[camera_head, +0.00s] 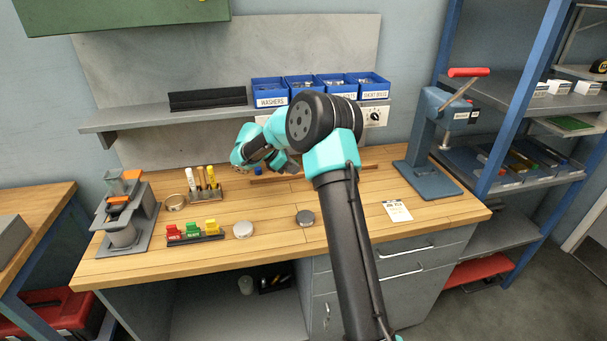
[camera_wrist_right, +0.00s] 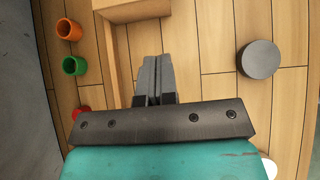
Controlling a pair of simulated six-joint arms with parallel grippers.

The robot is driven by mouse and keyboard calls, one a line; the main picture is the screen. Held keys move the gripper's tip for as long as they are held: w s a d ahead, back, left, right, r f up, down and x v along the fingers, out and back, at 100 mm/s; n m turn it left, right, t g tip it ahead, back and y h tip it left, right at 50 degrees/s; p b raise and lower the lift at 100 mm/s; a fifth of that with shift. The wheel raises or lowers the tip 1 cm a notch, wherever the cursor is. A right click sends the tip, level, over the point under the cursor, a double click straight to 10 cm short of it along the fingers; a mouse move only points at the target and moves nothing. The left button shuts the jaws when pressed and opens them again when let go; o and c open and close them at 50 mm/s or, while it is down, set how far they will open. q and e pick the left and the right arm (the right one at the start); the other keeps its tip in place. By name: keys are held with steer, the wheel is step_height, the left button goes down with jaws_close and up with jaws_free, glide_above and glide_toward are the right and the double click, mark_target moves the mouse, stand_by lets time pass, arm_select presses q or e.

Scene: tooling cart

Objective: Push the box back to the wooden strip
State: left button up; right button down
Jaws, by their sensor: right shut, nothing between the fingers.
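The box (camera_wrist_right: 132,10) is plain light brown and shows only in part at the top edge of the right wrist view. In the head view it is hidden behind my right arm. The wooden strip (camera_head: 369,167) lies along the back of the bench, partly covered by my arm; it also shows in the wrist view (camera_wrist_right: 110,55). The box's strip-side edge is close to the strip; I cannot tell if they touch. My right gripper (camera_head: 290,167) is shut and empty, low over the bench, its fingertips (camera_wrist_right: 153,62) apart from the box. My left gripper is not in view.
Orange (camera_wrist_right: 69,29) and green (camera_wrist_right: 74,66) cups stand behind the strip. A dark round disc (camera_head: 305,217) and a pale disc (camera_head: 243,230) lie nearer the front. A white card (camera_head: 397,211) lies at right, near the press (camera_head: 427,170). Blue bins (camera_head: 320,88) sit on the shelf.

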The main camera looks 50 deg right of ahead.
steer(key=v, duration=0.5)
stand_by(0.4)
